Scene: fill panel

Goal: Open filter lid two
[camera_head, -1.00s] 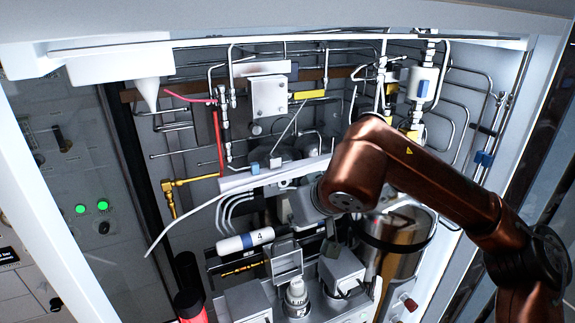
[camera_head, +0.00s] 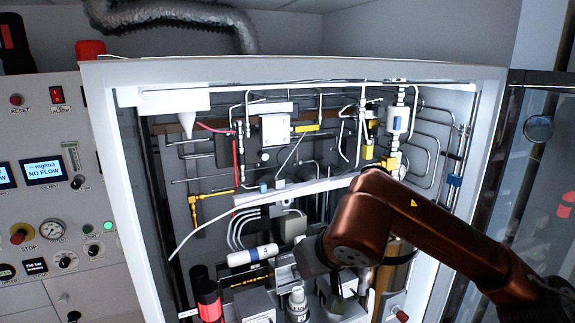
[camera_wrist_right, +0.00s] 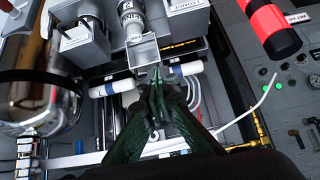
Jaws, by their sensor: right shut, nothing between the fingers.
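Which part is filter lid two cannot be told; no readable lid number shows. An open-topped grey bracket (camera_wrist_right: 143,50) lies just beyond my fingertips in the wrist view. My right gripper (camera_wrist_right: 157,80) is shut and empty, in front of the cylinder. In the head view my copper arm hides its fingertips. My left gripper is not in view.
A polished metal vessel (camera_wrist_right: 38,95) stands close to the gripper. A pale bar (camera_head: 300,187) crosses the cabinet, with thin tubes around it. A red-and-black cylinder (camera_head: 209,303) stands at the lower left. The cabinet's side frame (camera_head: 112,180) borders the opening.

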